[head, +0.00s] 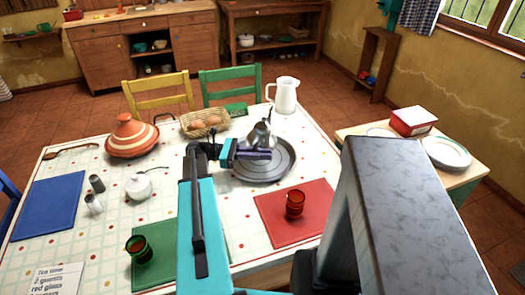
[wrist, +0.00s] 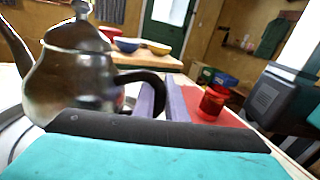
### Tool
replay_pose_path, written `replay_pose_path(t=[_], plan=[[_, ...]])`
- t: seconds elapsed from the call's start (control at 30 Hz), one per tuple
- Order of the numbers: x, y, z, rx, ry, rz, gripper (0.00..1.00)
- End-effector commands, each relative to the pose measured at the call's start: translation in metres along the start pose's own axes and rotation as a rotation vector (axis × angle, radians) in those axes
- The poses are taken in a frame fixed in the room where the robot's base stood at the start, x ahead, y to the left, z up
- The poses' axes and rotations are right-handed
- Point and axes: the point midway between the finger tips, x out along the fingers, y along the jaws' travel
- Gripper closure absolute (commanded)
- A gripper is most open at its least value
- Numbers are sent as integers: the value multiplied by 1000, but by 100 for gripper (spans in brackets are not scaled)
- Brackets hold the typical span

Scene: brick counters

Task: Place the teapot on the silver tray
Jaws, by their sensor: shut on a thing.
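The silver teapot (head: 261,135) is over the round silver tray (head: 283,168) on the table. My gripper (head: 258,154) is shut on the teapot's black handle, with its purple fingers at the handle's end. In the wrist view the teapot (wrist: 72,82) stands upright, its spout to the left and its dark handle (wrist: 140,77) reaching between the fingers (wrist: 163,103). Part of the tray (wrist: 9,135) shows behind and below it. The teapot's base is hidden behind my gripper, so I cannot tell whether it touches the tray.
A red mat (head: 318,222) with a red glass (head: 295,204) lies right of my arm. A green mat (head: 155,250) with a dark glass (head: 139,249) lies left. A white pitcher (head: 286,95) and a bread basket (head: 206,123) stand behind the tray. A tagine (head: 131,138) stands far left.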

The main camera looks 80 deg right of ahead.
Motion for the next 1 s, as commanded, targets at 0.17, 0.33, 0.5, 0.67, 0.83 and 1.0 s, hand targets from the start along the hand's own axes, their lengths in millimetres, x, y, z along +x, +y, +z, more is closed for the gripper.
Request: replay_pose_path(t=[0.17, 0.33, 0.5, 0.67, 0.83, 1.0], plan=[[0, 0, 2, 8, -4, 0, 100], [0, 0, 2, 7, -4, 0, 100], [0, 1, -5, 7, -5, 0, 100], [-1, 2, -21, 5, -5, 0, 100], [-1, 3, -32, 5, -5, 0, 100], [0, 4, -42, 3, -2, 1, 100]])
